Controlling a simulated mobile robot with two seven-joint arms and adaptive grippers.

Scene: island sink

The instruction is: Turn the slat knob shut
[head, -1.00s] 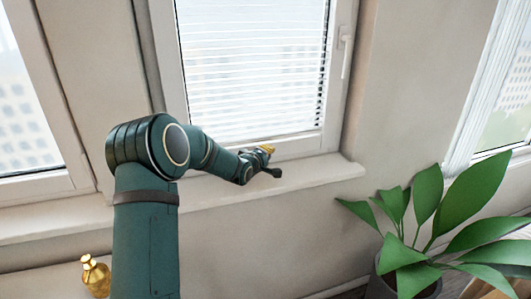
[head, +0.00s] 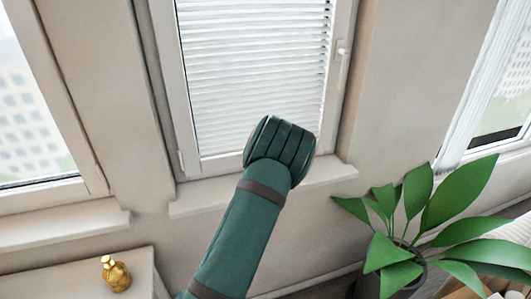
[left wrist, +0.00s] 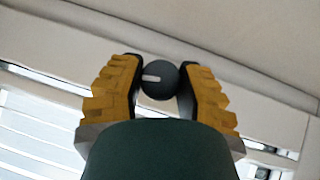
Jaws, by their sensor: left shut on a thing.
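The slat knob (left wrist: 161,84) is a small dark round knob with a white mark on its face. In the left wrist view it sits between the yellow-padded fingers of my left gripper (left wrist: 160,66), which is shut on it. The white mark points left. In the head view my arm's dark green elbow hides the gripper and the knob. The blind (head: 255,75) in the middle window shows white slats close together, with little of the outside visible between them. My right gripper is in neither view.
The window handle (head: 342,62) is on the right side of the frame. The window sill (head: 215,200) runs below. A leafy potted plant (head: 420,225) stands at right. A small gold bottle (head: 116,273) stands on a pale surface at lower left.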

